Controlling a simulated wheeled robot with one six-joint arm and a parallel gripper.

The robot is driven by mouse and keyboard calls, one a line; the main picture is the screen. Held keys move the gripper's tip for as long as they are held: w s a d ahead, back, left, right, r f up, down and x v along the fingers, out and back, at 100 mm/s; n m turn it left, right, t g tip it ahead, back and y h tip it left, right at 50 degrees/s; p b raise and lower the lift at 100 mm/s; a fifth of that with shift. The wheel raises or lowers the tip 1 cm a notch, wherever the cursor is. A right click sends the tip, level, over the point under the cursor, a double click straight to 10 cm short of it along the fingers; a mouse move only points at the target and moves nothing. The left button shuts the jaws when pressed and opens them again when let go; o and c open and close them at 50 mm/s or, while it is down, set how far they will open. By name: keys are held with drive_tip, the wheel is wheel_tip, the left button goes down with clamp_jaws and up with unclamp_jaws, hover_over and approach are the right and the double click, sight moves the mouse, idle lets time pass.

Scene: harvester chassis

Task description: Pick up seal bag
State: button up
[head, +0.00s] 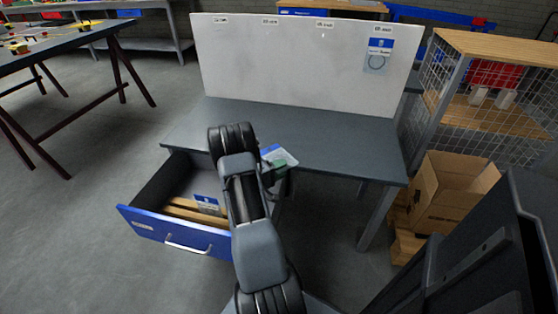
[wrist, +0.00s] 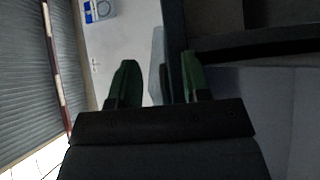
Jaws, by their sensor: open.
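A seal bag (head: 280,154) with a blue and white label shows at the front edge of the workbench, partly hidden behind my arm. My gripper (head: 281,183) is right beside it, just off the bench's front edge; I cannot tell whether they touch. In the wrist view my gripper (wrist: 157,84) has its two green fingers apart. A pale, thin sheet shows between and beyond them; I cannot tell what it is. Another labelled bag (head: 208,204) lies in the open drawer. A third bag (head: 378,55) hangs on the white board and also shows in the wrist view (wrist: 99,11).
The workbench (head: 335,143) is mostly bare, with the white board (head: 290,62) along its back. The open blue-fronted drawer (head: 180,236) sticks out at the left, with wooden strips inside. A cardboard box (head: 450,197) and a mesh cage (head: 490,105) stand at the right.

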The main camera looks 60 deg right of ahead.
drive_tip(key=shift+c, duration=0.4)
clamp_jaws()
